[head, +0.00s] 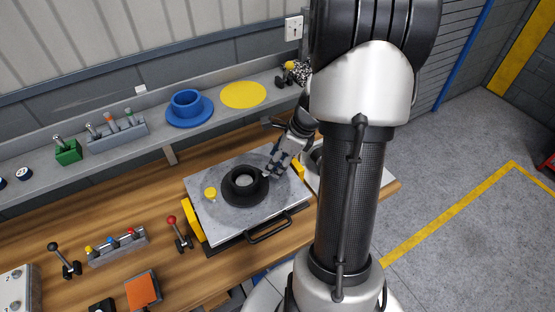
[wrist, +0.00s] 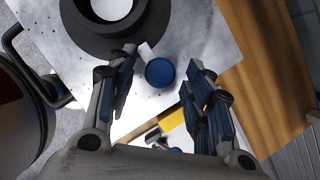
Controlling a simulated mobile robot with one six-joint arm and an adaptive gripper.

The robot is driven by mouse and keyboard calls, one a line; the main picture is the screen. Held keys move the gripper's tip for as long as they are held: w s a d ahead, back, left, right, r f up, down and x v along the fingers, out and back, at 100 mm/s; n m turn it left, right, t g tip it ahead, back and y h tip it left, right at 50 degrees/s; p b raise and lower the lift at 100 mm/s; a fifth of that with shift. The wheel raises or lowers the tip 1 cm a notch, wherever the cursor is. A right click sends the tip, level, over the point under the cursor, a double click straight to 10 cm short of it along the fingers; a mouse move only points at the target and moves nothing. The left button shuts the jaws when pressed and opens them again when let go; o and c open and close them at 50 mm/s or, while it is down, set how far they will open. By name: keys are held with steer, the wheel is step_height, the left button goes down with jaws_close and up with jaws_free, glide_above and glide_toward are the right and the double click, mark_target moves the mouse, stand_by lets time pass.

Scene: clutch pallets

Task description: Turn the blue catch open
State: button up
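The blue catch (wrist: 160,72) is a round blue knob on the grey metal plate (wrist: 205,30), with a small pale tab (wrist: 147,51) beside it toward the black ring (wrist: 110,38). In the wrist view my gripper (wrist: 163,60) is open, with one finger on each side of the knob and gaps showing between. In the head view my gripper (head: 271,172) is low over the right part of the plate (head: 205,212), beside the black ring (head: 243,202). It hides the blue catch there. A yellow catch (head: 210,193) sits on the plate's left side.
The plate has a black front handle (head: 270,230) and yellow side blocks (head: 193,220). Red-knobbed (head: 172,220) and black-knobbed (head: 53,247) levers stand left on the wooden bench (head: 130,205). A shelf behind holds a blue flanged part (head: 187,106) and a yellow disc (head: 243,95).

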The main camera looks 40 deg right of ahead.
steer(key=c, duration=1)
steer(key=shift+o, duration=0.2)
steer(key=shift+n, duration=0.3)
steer(key=n+p, duration=0.1)
steer(key=n, duration=0.1)
steer(key=n+g+y+p, duration=0.1)
steer(key=n, duration=0.1)
steer(key=shift+w+d+r+y+p, duration=0.15)
steer(key=shift+y+p, duration=0.15)
steer(key=n+g+p, duration=0.1)
steer(key=n, duration=0.1)
steer(key=n+p, duration=0.1)
steer(key=n, duration=0.1)
steer(key=shift+w+n+g+y, duration=0.2)
steer(key=shift+n+g+y, duration=0.1)
steer(key=shift+n+g, duration=0.1)
steer(key=n+g, duration=0.1)
steer(key=n, duration=0.1)
steer(key=n+p, duration=0.1)
steer(key=n, duration=0.1)
steer(key=shift+w+d+n+g, duration=0.1)
steer(key=shift+w+n+g, duration=0.05)
steer(key=shift+n+g, duration=0.2)
steer(key=shift+w+n+g+p, duration=0.15)
steer(key=shift+n+g+p, duration=0.45)
steer(key=shift+n, duration=1.35)
steer(key=shift+g, duration=0.25)
